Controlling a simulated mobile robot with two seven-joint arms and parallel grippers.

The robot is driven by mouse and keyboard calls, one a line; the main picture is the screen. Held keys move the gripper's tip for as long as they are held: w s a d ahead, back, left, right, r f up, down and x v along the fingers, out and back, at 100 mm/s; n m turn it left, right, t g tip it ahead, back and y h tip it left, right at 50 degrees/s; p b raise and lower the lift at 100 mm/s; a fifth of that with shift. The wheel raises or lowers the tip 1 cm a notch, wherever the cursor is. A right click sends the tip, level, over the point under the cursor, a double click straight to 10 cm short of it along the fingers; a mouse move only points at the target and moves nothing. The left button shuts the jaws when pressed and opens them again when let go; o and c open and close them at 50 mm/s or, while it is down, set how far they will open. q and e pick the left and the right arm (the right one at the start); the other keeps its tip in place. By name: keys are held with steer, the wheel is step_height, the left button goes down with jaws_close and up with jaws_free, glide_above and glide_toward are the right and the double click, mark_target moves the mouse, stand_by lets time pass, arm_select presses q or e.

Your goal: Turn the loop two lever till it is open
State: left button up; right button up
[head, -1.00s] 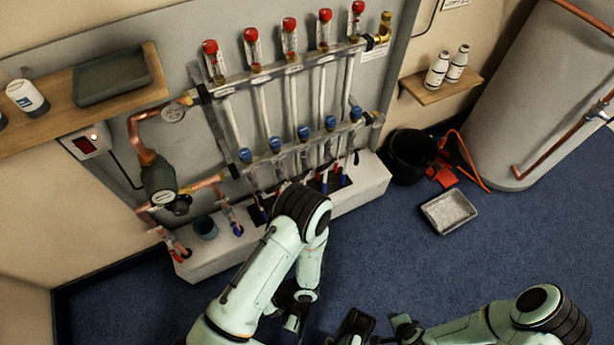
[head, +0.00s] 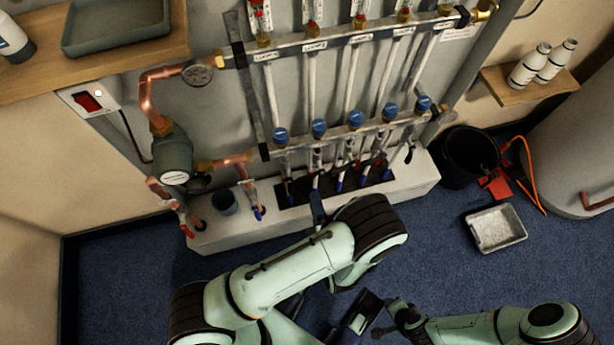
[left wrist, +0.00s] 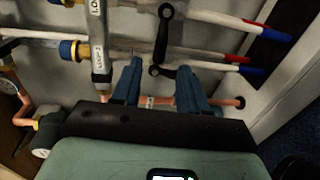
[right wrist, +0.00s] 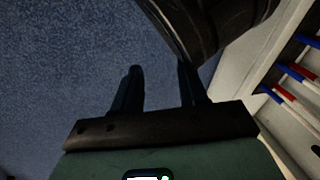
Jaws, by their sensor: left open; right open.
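The manifold's upper rail carries the label for loop two (head: 314,45), and its pipe runs down behind my left gripper in the head view. In the left wrist view, a short black lever (left wrist: 165,72) sits between my left gripper's fingertips, apart from both fingers. It lines up with the loop two label, so it appears to be the loop two lever; its exact angle is hard to tell. My left gripper (left wrist: 160,66) is open around it; it also shows in the head view (head: 317,207). My right gripper (right wrist: 158,80) is open and empty over the carpet.
The white plinth (head: 235,235) lies below the pipes. A black bucket (head: 468,157) and a grey tray (head: 497,228) are on the floor to the right.

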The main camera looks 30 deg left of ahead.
mark_target(307, 178)
arm_select(q)
steer(key=shift+b+x, duration=0.95)
steer(key=shift+x, duration=3.85)
arm_select(e)
steer(key=shift+g, duration=0.8)
steer(key=shift+s+d+f, duration=0.15)
steer(key=shift+s+f, duration=0.7)
steer(key=shift+s, duration=0.2)
steer(key=shift+s+d+f, duration=0.1)
steer(key=shift+s+f, duration=0.75)
steer(key=shift+s, duration=0.2)
arm_select(q)
steer(key=shift+f, duration=0.1)
jaws_close()
